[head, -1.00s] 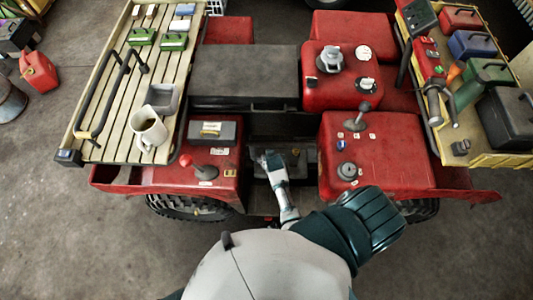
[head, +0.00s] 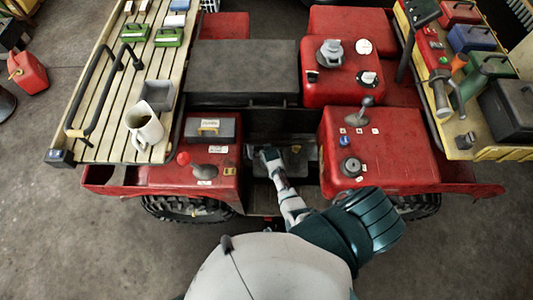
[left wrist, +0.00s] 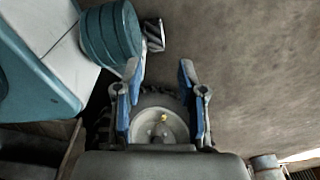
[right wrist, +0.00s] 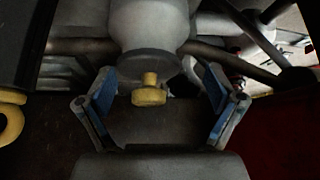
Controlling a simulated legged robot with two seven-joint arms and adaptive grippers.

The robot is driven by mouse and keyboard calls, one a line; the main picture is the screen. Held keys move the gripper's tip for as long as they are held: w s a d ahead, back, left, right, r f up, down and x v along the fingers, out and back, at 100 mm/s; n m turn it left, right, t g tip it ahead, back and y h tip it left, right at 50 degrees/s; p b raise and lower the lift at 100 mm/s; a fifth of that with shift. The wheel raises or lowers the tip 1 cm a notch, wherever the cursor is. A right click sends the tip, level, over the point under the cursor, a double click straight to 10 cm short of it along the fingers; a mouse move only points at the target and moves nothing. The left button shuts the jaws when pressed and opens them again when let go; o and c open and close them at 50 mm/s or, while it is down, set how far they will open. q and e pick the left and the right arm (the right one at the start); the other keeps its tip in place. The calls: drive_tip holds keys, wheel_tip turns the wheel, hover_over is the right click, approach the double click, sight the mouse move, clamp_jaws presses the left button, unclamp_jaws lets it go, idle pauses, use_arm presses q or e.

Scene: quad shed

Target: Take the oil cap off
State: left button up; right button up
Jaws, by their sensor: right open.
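A yellow cap (right wrist: 149,92) with a narrow neck shows in the right wrist view, under a round grey housing (right wrist: 147,30). My right gripper (right wrist: 160,100) is open, with its blue-padded fingers spread to either side of the cap and apart from it. In the head view my right arm reaches down into the dark gap in the middle of the red vehicle (head: 380,150); the fingertips and the cap cannot be made out there. My left gripper (left wrist: 160,85) is open and empty in the left wrist view, and is not seen in the head view.
Pipes (right wrist: 85,46) run beside the cap. A slatted rack (head: 110,85) with a mug (head: 144,126) flanks the gap at left; levers (head: 357,118) stand at right.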

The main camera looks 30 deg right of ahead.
drive_tip(key=shift+d+f, duration=0.15)
drive_tip(key=shift+d, duration=0.65)
drive_tip(key=c, duration=1.1)
drive_tip(key=shift+s+d, duration=0.1)
